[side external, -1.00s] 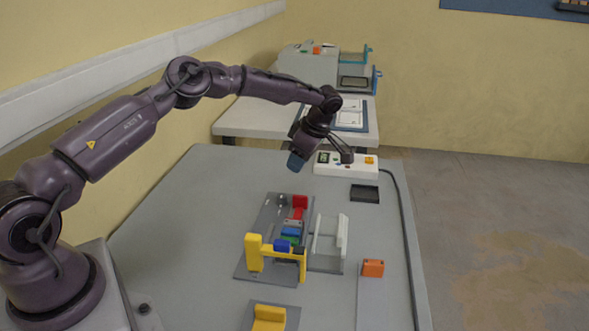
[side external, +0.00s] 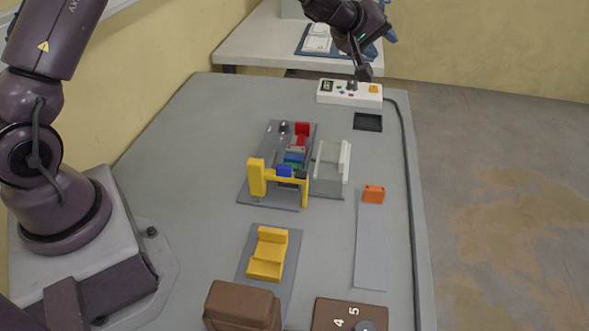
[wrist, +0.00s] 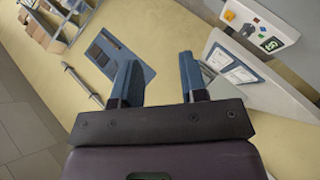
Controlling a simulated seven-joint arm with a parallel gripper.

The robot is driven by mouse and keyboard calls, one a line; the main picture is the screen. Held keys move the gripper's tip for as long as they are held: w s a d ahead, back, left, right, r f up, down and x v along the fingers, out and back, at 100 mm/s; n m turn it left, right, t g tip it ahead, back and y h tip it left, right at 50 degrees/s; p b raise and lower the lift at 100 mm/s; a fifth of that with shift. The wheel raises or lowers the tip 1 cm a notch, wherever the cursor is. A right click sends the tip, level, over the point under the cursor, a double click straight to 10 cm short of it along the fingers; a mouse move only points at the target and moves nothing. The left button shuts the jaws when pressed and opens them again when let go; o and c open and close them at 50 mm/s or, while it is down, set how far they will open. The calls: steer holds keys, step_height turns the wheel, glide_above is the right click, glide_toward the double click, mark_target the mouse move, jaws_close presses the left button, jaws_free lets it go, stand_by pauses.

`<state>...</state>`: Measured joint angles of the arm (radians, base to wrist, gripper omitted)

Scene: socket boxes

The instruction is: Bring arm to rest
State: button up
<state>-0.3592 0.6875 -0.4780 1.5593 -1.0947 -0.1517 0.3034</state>
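My gripper (side external: 388,34) is at the top of the side external view, high up near the far edge of the table. Its upper parts run out of the picture. In the wrist view its two blue fingers (wrist: 159,64) stand well apart with nothing between them. The gripper is tilted, and its fingers point towards the yellow wall (wrist: 165,30). It touches nothing that I can see.
A grey fixture with coloured blocks (side external: 300,150) and a yellow gate (side external: 257,178) stand mid-table. A white switch box (side external: 335,96) lies at the back. A yellow block (side external: 267,255) and brown boxes (side external: 240,305) are nearer.

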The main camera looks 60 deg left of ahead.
steer(key=s+d+r+m+g+h, duration=0.2)
steer(key=s+d+m, duration=0.15)
steer(key=s, duration=0.35)
steer(key=s+d+r+m+g+h, duration=0.1)
steer(key=s+d+r+m+g, duration=0.1)
steer(key=s+m, duration=0.35)
steer(key=s+a+r+m+g+y, duration=0.1)
steer(key=s+a+r, duration=0.1)
steer(key=s, duration=1.2)
steer(key=s+a+r+m+g+y, duration=0.1)
steer(key=s+a+r+y, duration=0.1)
steer(key=s, duration=1.2)
steer(key=shift+s+a+m+y, duration=0.15)
steer(key=shift+a+m+y, duration=0.15)
steer(key=shift+a, duration=0.2)
